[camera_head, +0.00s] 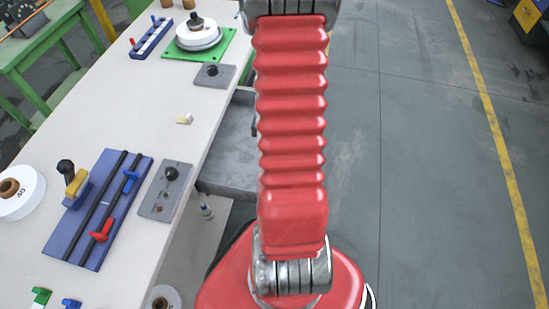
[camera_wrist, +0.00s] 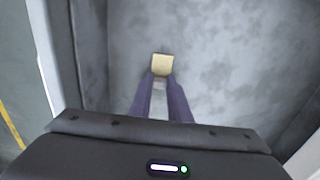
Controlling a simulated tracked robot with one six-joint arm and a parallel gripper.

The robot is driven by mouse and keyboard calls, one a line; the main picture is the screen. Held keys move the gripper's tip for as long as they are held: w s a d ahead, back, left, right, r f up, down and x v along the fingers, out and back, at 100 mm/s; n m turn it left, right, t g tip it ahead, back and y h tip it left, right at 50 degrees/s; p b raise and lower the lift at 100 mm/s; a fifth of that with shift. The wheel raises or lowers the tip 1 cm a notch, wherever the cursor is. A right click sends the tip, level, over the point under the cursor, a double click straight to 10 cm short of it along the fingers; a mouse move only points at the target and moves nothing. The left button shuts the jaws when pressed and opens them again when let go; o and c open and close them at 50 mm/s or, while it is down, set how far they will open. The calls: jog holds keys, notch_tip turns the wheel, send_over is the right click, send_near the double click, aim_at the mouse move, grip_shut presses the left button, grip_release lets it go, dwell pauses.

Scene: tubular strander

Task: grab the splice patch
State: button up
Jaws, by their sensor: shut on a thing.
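A pale yellow splice patch (camera_wrist: 162,64) shows in the wrist view, held between the tips of my gripper (camera_wrist: 161,80). The two purple-grey fingers are closed on it, and it sticks out past their ends. Behind the patch is a mottled grey surface; I cannot tell how far away it is. In the head view, a similar small cream piece (camera_head: 185,118) lies on the white bench. My gripper is out of the head view.
The white bench (camera_head: 130,118) runs along the left. It holds a blue fixture (camera_head: 87,236) with black rods, grey plates (camera_head: 165,190), a green base (camera_head: 224,42) and white spools (camera_head: 20,193).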

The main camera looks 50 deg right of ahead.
jog(key=shift+r, duration=0.1)
grip_shut()
notch_tip(320, 180, up, 10)
dwell(0.6)
